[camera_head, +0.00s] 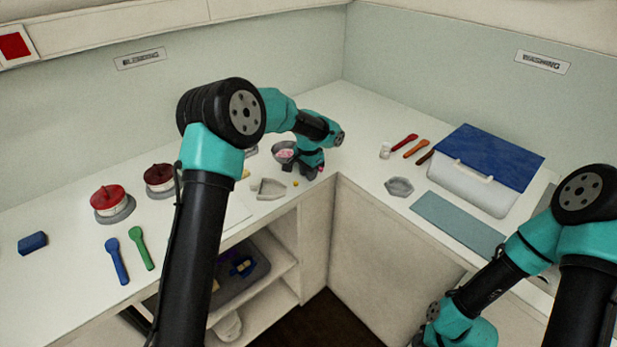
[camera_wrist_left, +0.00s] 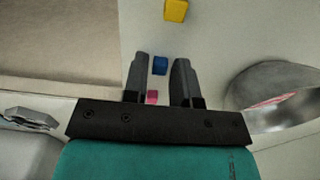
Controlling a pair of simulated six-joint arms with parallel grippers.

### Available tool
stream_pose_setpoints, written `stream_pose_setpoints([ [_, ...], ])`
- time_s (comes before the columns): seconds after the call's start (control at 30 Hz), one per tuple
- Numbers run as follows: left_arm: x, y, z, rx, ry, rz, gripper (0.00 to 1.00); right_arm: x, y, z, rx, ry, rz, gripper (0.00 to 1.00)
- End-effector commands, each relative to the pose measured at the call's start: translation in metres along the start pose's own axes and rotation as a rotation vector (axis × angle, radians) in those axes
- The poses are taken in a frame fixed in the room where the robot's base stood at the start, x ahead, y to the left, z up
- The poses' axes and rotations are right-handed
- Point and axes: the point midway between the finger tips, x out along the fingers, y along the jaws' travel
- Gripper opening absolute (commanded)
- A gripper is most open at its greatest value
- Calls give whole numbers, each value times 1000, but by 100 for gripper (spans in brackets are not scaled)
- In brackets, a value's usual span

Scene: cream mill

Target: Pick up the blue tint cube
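The blue tint cube (camera_wrist_left: 160,66) lies on the pale counter in the left wrist view, between the two dark fingers of my left gripper (camera_wrist_left: 161,58). The fingers are open, with a gap on each side of the cube. A pink cube (camera_wrist_left: 152,97) shows nearer the gripper's palm, and a yellow cube (camera_wrist_left: 176,10) lies beyond the fingertips. In the head view my left gripper (camera_head: 313,172) points down at the counter near the inner corner and hides the blue cube. My right gripper is out of view; only its arm shows at lower right.
A metal bowl (camera_head: 284,152) with pink contents stands close left of the left gripper. A grey angular dish (camera_head: 270,189) lies in front of it. The counter's front edge is close by. A blue-lidded white box (camera_head: 470,185) stands on the right counter.

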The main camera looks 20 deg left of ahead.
Motion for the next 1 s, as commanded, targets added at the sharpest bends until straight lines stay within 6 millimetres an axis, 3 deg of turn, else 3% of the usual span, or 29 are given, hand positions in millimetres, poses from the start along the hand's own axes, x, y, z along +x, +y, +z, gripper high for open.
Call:
stream_pose_setpoints([
  [0.27,0,0,0,0,0,0,0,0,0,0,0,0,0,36],
  [0.77,0,0,0,0,0,0,0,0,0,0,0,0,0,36],
  [1.0,-12,0,0,0,3,-1,0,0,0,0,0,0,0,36],
])
